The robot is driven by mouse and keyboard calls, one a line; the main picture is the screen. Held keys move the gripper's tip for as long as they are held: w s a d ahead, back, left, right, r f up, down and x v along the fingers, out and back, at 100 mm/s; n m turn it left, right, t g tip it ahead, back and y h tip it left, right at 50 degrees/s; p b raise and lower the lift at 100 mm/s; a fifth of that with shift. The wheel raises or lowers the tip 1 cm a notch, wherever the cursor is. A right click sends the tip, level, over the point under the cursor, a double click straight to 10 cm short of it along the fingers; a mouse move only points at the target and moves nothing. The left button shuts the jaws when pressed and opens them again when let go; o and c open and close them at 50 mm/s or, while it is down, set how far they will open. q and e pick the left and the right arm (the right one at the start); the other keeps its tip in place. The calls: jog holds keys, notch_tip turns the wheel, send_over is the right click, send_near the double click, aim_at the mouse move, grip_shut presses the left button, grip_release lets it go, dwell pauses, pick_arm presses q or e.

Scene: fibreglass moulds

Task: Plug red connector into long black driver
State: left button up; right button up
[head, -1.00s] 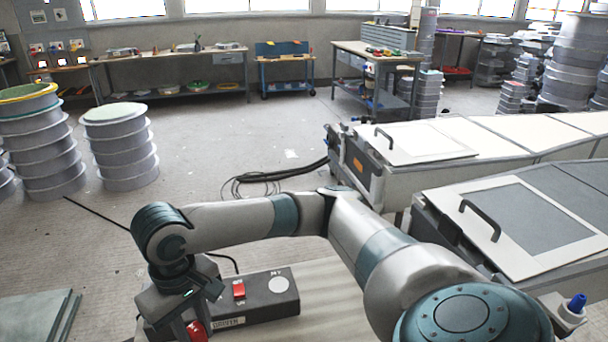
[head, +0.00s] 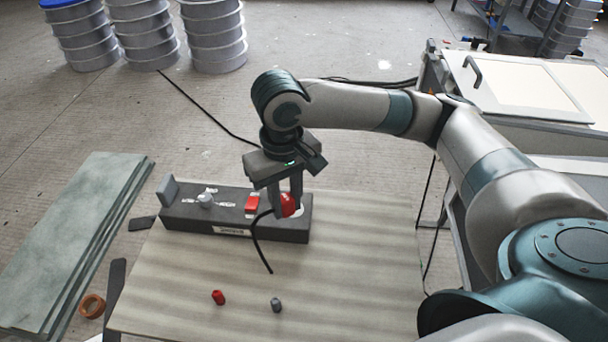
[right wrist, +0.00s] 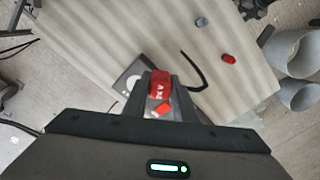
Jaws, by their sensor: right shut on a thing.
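The long black driver (head: 180,215) is a dark box lying on the light table, with a red switch (head: 252,204) and a grey knob on top. My right gripper (head: 287,207) points down over its right end, shut on the red connector (head: 289,203). A black cable trails from there onto the table. The connector also shows between the fingers in the right wrist view (right wrist: 159,84), beside the driver's pale round disc (right wrist: 132,82). The fingers partly hide the connector, and I cannot tell whether it touches the driver. My left gripper is out of view.
A small red piece (head: 218,297) and a small grey piece (head: 277,305) lie on the table (head: 360,260) in front of the driver. Grey-green sheets (head: 70,240) are stacked at the left. The table's right part is clear.

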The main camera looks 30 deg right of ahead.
jog(key=shift+d, duration=0.1)
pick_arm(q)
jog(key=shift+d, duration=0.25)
